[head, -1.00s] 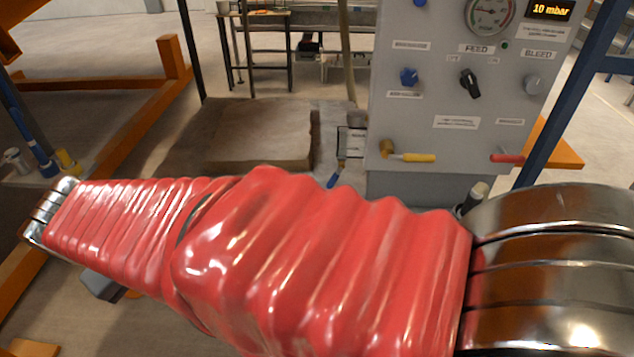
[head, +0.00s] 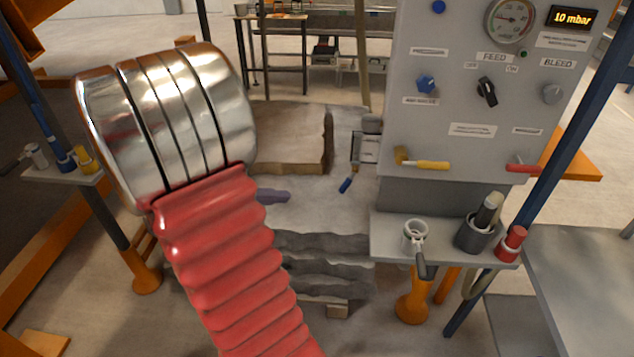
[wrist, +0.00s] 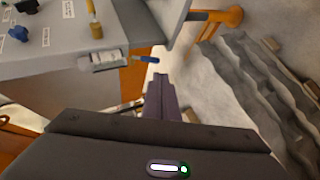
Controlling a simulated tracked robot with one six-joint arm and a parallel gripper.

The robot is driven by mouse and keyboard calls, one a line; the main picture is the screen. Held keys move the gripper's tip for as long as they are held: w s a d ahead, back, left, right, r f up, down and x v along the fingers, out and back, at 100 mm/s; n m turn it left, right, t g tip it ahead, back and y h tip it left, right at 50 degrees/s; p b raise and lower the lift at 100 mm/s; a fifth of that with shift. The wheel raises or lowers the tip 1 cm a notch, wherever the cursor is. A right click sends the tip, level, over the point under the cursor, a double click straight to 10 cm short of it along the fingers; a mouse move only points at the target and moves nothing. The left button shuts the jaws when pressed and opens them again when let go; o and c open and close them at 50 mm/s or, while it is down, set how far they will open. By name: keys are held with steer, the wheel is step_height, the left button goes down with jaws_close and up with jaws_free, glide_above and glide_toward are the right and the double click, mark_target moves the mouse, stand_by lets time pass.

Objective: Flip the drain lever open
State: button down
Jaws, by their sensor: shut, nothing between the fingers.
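A small blue-handled lever (head: 346,185), which looks like the drain lever, hangs beside the labelled fitting (head: 369,145) between the sandbed and the grey panel. Its handle slants down and to the left. In the wrist view the blue handle (wrist: 145,59) points sideways from the pale fitting (wrist: 106,58). My gripper (head: 288,196) shows as purple-grey fingers left of the lever, apart from it. In the wrist view my gripper (wrist: 160,77) is shut and empty, its tips pointing toward the handle's free end. The gripper's depth from the handle is hard to judge.
A shelf (head: 385,235) below holds cups. The sand block (head: 290,140) lies behind my gripper. An orange leg (head: 412,305) stands below.

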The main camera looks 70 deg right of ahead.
mark_target(343, 186)
steer(key=shift+m+g+h, duration=0.3)
steer(key=shift+g+h, duration=0.3)
steer(key=shift+g, duration=0.1)
steer(key=d, duration=0.1)
steer(key=s+d+f, duration=0.1)
steer(key=d, duration=0.2)
steer(key=shift+s+d+f, duration=0.1)
steer(key=shift+s+f, duration=0.05)
steer(key=shift+s, duration=0.05)
steer(key=x, duration=1.4)
steer(key=shift+f, duration=0.15)
